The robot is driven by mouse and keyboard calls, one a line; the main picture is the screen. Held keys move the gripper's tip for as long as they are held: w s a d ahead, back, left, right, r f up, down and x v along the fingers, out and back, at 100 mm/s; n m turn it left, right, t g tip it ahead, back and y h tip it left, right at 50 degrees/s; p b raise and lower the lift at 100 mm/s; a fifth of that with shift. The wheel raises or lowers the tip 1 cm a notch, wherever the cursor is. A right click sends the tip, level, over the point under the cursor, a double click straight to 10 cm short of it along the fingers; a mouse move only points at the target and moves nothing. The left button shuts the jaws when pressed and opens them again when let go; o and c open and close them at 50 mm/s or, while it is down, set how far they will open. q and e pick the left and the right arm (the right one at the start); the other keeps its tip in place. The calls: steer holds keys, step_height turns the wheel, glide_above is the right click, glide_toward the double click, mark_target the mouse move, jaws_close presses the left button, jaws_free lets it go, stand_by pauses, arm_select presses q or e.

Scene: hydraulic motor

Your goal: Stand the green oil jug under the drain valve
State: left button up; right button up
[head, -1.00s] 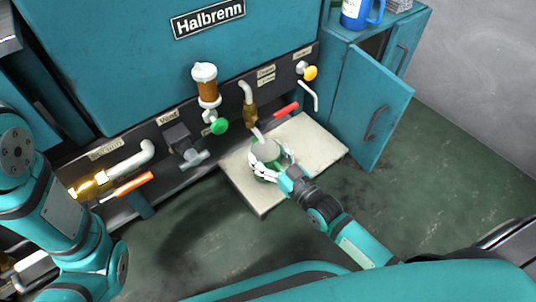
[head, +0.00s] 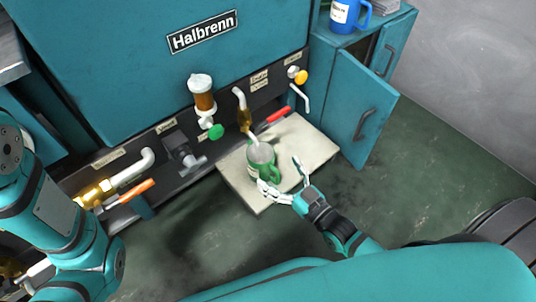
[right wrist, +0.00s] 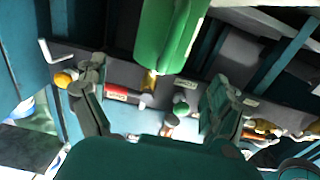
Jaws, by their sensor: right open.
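The green oil jug (head: 266,173) stands upright on a pale platform (head: 318,146), with its round grey top facing up and its handle toward my right gripper. The brass drain valve (head: 244,118) with a red lever (head: 279,115) is on the panel behind, and its pale spout (head: 253,138) ends just over the jug's top. My right gripper (head: 280,173) is open, its fingers spread at the near right side of the jug. In the right wrist view the jug (right wrist: 172,35) is ahead, beyond the open fingers (right wrist: 158,105). My left gripper is not in view; only its arm shows.
A sight glass with amber oil (head: 203,97), a green knob (head: 215,131) and an orange-handled valve (head: 133,191) sit along the panel. An open teal cabinet door (head: 361,110) stands at the right. A blue jug (head: 346,14) is on the cabinet. The floor in front is clear.

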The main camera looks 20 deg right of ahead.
steer(key=shift+p+v, duration=0.7)
steer(key=shift+v, duration=1.55)
